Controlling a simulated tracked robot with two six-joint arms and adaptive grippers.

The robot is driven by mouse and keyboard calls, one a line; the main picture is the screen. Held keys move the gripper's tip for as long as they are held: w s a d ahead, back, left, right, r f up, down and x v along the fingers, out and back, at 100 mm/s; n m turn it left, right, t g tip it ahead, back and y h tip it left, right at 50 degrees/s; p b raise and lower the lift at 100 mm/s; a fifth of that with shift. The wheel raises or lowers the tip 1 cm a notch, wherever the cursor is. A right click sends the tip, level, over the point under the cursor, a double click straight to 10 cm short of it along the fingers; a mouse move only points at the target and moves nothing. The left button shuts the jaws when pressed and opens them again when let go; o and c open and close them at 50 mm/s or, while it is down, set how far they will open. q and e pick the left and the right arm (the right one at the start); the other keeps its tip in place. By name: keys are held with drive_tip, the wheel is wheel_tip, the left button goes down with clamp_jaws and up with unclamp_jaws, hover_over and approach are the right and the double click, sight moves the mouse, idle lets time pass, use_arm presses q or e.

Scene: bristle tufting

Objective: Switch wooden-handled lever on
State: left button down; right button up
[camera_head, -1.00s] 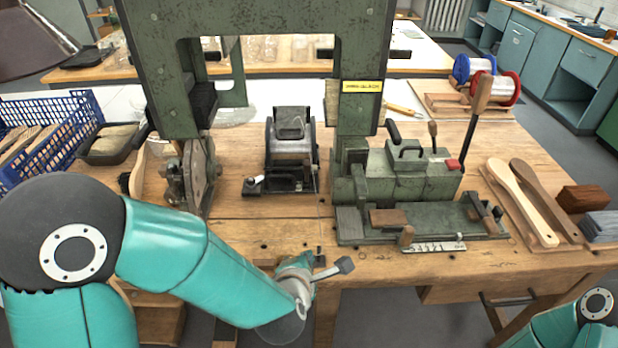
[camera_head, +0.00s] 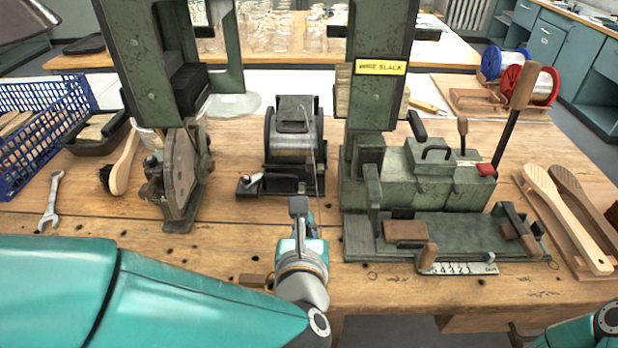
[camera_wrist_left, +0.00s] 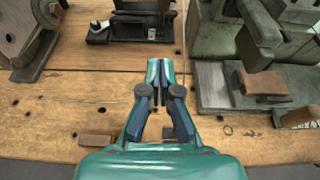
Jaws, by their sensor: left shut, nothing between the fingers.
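A tall lever with a wooden handle (camera_head: 525,86) rises at the right end of the green machine (camera_head: 425,185) and leans right. A shorter wooden-handled lever (camera_head: 462,128) stands on the same machine, left of the tall one. I cannot tell which is meant. My left gripper (camera_head: 300,207) is shut and empty above the front of the bench, left of the green machine and apart from it. In the left wrist view the gripper (camera_wrist_left: 162,75) points away over bare wood, with part of the machine at right. My right gripper is out of view; part of my right arm shows at bottom right.
A tall green frame (camera_head: 385,60) with a yellow label stands over the machine. A black-based device (camera_head: 290,145) with a thin wire sits ahead of the left gripper. A wrench (camera_head: 50,200) and blue crate (camera_head: 38,135) lie left, wooden brush bodies (camera_head: 565,220) right.

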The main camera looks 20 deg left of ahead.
use_arm(q)
approach(309, 172)
wheel_tip(309, 172, down, 3)
drive_tip(key=w, duration=0.2)
drive_tip(key=w+a+p, duration=0.1)
drive_tip(key=w+r, duration=0.1)
drive_tip(key=w, duration=0.1)
drive_tip(key=shift+a+p, duration=0.3)
drive_tip(key=shift+p, duration=0.1)
drive_tip(key=shift+w, duration=0.25)
